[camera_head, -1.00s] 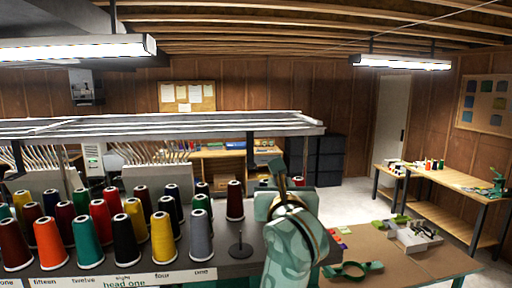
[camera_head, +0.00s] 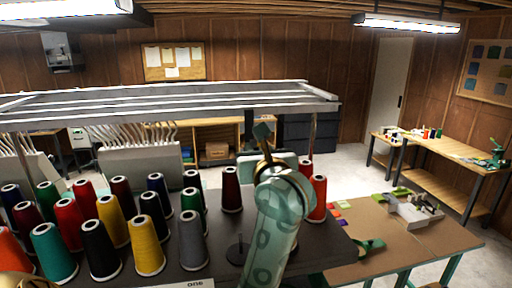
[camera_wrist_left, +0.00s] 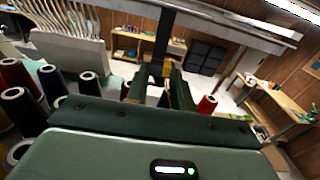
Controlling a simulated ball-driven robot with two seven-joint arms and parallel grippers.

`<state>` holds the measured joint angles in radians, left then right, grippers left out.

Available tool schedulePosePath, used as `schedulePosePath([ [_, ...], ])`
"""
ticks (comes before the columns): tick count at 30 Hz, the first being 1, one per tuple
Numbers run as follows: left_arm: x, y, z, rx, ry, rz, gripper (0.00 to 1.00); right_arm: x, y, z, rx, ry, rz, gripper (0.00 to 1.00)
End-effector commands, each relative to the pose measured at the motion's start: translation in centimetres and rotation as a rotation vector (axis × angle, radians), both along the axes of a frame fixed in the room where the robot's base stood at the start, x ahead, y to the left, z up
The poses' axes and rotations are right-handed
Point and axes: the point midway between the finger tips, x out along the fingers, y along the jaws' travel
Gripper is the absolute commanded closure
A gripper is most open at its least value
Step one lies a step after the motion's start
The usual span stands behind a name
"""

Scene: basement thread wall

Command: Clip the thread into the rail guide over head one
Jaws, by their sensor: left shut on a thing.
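My left gripper (camera_head: 262,138) is raised in front of the near edge of the overhead rail (camera_head: 180,99), at the right end of the cone rack. In the left wrist view its two dark fingers (camera_wrist_left: 154,86) point forward, by a dark upright piece (camera_wrist_left: 162,30) that hangs from the rail. The gripper is shut on the thread, which is too fine to make out between the fingers. Whether the dark piece is the guide, and whether the thread touches it, I cannot tell. The "one" label (camera_head: 195,284) shows at the rack's front edge.
Several thread cones, such as a grey one (camera_head: 193,240) and a yellow one (camera_head: 146,245), crowd the rack left of my arm. A spindle base (camera_head: 238,250) stands beside it. A brown table (camera_head: 395,245) with a grey tray is at right.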

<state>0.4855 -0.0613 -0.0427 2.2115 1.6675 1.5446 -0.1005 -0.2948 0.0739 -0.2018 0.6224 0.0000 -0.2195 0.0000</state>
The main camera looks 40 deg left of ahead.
Motion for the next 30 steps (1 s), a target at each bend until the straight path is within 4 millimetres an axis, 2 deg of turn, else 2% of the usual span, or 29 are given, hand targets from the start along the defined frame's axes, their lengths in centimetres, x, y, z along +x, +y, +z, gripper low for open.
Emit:
schedulePosePath([
  [8,1.8,2.3,-0.2,0.0,0.0,0.001,0.98,-0.9,-1.1,-0.5,-0.015,0.014,0.001,0.26],
  [15,3.5,4.4,-0.3,-0.001,-0.001,0.0,0.98,-0.8,-1.2,-1.0,-0.016,0.013,0.001,0.26],
  [21,3.5,4.3,-2.2,-0.001,0.0,-0.001,0.98,-0.6,-0.4,-2.6,-0.005,0.009,-0.002,0.26],
  [30,3.4,4.3,-2.5,-0.002,-0.001,-0.001,0.98,-0.5,0.0,-2.9,0.0,0.008,-0.002,0.26],
])
